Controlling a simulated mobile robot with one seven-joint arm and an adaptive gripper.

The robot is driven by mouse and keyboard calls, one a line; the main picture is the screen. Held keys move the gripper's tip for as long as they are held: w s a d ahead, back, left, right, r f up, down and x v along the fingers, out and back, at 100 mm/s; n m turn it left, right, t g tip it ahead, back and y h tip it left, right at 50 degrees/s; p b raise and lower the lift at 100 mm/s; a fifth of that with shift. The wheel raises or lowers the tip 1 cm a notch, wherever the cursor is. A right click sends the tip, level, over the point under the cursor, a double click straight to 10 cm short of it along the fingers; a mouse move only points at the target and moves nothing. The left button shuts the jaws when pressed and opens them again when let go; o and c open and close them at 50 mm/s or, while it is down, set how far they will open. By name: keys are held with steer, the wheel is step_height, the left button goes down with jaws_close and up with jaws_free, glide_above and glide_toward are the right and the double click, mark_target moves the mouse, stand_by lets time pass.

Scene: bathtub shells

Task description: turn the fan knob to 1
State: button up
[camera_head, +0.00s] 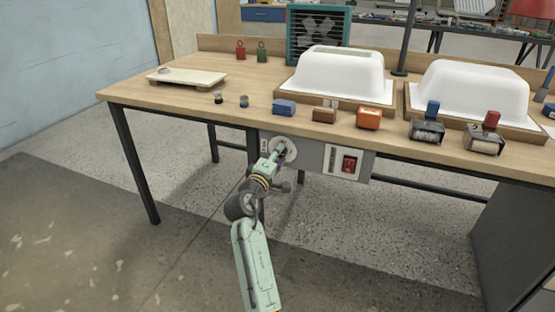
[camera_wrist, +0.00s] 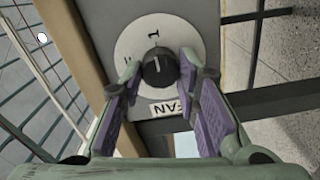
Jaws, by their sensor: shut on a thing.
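The fan knob (camera_wrist: 158,68) is black and round, on a white dial plate (camera_wrist: 200,38) marked "1" at the top of the wrist view, with another mark at the left. A "FAN" label (camera_wrist: 172,107) sits below it. A light line on the knob points up, roughly toward the "1". My gripper (camera_wrist: 157,78) has its two purple-padded fingers on either side of the knob, shut on it. In the head view my gripper (camera_head: 279,154) reaches the white dial plate (camera_head: 290,146) on the table's front panel and hides most of the knob.
A red switch (camera_head: 349,164) is on the panel to the right. The wooden table (camera_head: 180,105) carries two white tub shells (camera_head: 340,75) (camera_head: 465,90), several blocks and stamps near its front edge, and a teal-framed fan (camera_head: 292,40) behind. The floor at left is clear.

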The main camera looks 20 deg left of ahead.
stand_by(0.4)
steer(key=o, duration=1.2)
steer(key=shift+c, duration=0.2)
steer(key=s, duration=1.2)
steer(key=shift+a, duration=0.2)
steer(key=shift+a+r, duration=0.1)
